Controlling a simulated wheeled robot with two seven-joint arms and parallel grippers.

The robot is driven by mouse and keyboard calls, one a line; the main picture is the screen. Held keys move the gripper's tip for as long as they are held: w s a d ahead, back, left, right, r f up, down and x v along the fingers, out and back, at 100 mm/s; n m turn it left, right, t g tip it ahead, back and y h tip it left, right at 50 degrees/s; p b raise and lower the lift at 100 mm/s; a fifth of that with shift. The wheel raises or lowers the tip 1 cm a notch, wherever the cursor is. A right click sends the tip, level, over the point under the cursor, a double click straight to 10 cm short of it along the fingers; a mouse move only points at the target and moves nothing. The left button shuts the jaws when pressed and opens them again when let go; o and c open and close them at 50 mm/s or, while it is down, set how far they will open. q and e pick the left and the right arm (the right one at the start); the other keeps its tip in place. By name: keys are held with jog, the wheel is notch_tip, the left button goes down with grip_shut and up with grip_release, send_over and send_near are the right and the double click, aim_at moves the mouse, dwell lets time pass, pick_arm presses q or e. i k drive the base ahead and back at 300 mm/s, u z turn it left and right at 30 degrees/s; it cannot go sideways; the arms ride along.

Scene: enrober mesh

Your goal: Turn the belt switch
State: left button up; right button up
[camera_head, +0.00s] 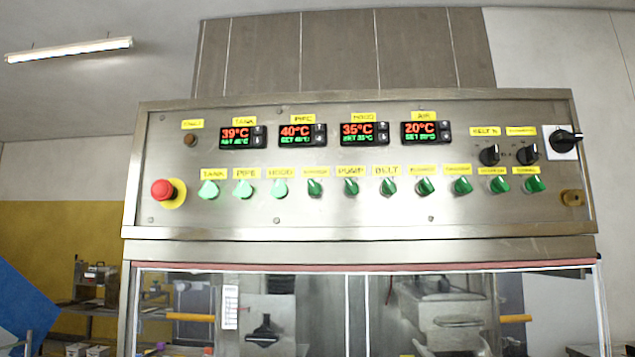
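The belt switch (388,187) is a green rotary knob in the lower row of the steel control panel (330,222). A yellow label reading BELT (386,170) sits just above it. The knob's handle appears tilted; its exact setting is too small to tell. The pump switch (351,187) is to its left and another green knob (425,186) to its right. Neither of my grippers shows in the head view, and nothing touches the panel.
A red emergency button (163,190) is at the panel's left end. Black knobs (490,155) and a large black rotary switch (566,140) are at the upper right. Several temperature displays (364,133) line the top. Glass doors (300,310) are below. The space before the panel looks clear.

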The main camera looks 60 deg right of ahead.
aim_at(388, 188)
jog(key=u, duration=0.05)
jog(key=i, duration=1.2)
jog(key=z, duration=2.05)
